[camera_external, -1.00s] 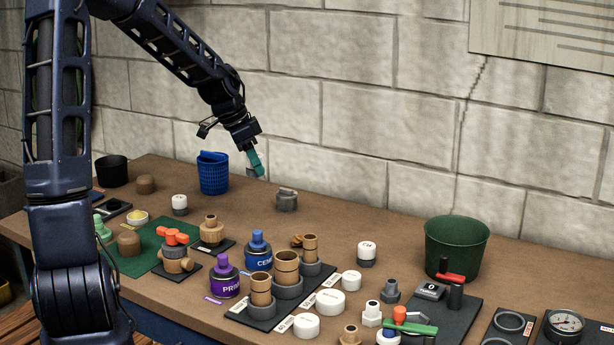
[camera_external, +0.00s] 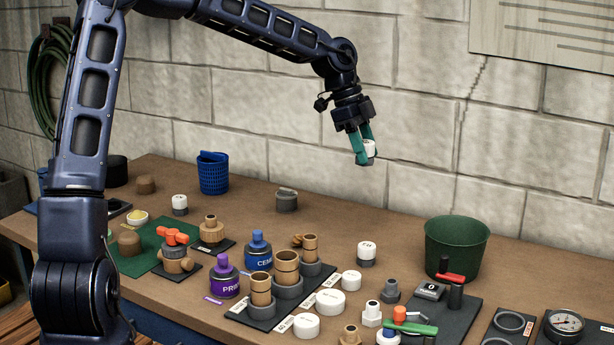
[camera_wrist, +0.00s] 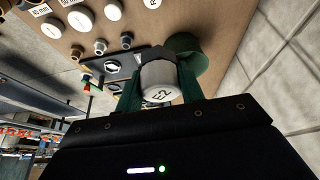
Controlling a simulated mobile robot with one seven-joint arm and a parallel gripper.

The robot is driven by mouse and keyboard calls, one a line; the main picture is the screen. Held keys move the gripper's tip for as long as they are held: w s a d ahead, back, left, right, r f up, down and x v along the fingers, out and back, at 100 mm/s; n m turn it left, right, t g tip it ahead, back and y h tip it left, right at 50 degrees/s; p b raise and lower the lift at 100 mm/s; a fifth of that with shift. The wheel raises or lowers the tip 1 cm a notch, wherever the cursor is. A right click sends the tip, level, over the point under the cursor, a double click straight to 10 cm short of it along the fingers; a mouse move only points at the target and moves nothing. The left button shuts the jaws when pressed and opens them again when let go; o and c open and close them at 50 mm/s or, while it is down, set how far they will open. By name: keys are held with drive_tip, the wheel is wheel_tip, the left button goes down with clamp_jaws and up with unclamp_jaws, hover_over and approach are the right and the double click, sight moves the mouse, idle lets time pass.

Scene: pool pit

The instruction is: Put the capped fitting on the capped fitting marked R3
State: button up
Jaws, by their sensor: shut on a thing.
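My gripper (camera_external: 362,150) is shut on a capped fitting (camera_external: 370,150) with a white cap and a darker grey lower part, held in the air well above the table. In the wrist view the fitting (camera_wrist: 160,85) sits between the teal fingers, its cap reading E2. A white-capped fitting with a grey lower part (camera_external: 367,253) stands upright on the table, right of the middle and below the gripper. It has a small dark mark that looks like R3 but is hard to read. A similar white-capped fitting (camera_external: 180,204) stands at the left.
A green bucket (camera_external: 456,247) stands right of the marked fitting. Low white caps (camera_external: 330,301) and grey and white fittings lie in front of it. A black board with upright tan pipes (camera_external: 288,269) is to its left. The table behind it is mostly clear.

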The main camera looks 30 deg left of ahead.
sight(373, 247)
drive_tip(key=shift+d+r, duration=0.1)
drive_tip(key=shift+d, duration=0.5)
drive_tip(key=shift+d+f, duration=0.2)
wheel_tip(373, 247, down, 19)
drive_tip(key=shift+f, duration=0.2)
drive_tip(key=shift+f, duration=0.15)
drive_tip(key=o, duration=1)
